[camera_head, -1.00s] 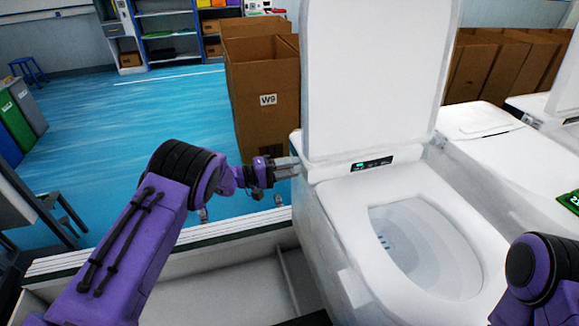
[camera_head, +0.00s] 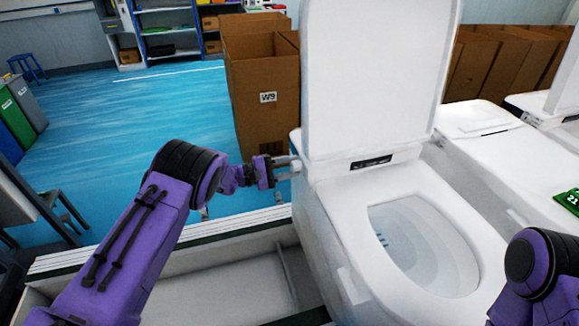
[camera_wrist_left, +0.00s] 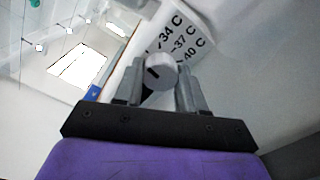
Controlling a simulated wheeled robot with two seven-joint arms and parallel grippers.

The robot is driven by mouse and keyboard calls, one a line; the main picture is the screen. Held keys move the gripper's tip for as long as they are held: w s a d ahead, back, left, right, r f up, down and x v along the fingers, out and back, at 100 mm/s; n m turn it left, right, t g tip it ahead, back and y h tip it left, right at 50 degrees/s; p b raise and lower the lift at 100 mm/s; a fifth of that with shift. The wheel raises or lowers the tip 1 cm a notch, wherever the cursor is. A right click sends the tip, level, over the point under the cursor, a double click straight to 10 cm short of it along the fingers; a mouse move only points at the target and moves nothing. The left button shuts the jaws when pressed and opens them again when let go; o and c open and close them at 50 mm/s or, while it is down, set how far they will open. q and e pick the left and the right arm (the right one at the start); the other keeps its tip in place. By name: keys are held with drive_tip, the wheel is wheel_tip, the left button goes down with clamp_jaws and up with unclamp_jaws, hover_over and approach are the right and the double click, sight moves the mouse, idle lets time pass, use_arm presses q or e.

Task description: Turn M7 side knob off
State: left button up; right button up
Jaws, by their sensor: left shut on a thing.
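The toilet in front of me has a white side knob (camera_head: 296,165) on its left flank near the lid hinge. In the left wrist view the knob (camera_wrist_left: 161,72) is a pale round cap with a short dark mark, beside a label (camera_wrist_left: 183,38) reading 34 C, 37 C and 40 C. My left gripper (camera_head: 288,168) is shut on the knob, with one finger on each side in the wrist view (camera_wrist_left: 160,88). The toilet's small display (camera_head: 371,162) is dark. My right arm shows at the lower right, but its gripper is out of view.
The raised lid (camera_head: 375,80) stands behind the seat. A cardboard box (camera_head: 265,125) marked W9 stands behind my left gripper. Blue floor (camera_head: 120,130) lies open at the left.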

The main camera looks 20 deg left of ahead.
use_arm(q)
drive_tip(key=shift+s+f, duration=0.1)
drive_tip(key=shift+f, duration=0.2)
drive_tip(key=o, duration=1.1)
drive_tip(key=shift+r, duration=0.2)
drive_tip(key=b+v, duration=0.3)
drive_tip(key=v, duration=0.7)
drive_tip(key=shift+s+a, duration=0.15)
drive_tip(key=shift+s, duration=0.1)
drive_tip(key=shift+a, duration=0.1)
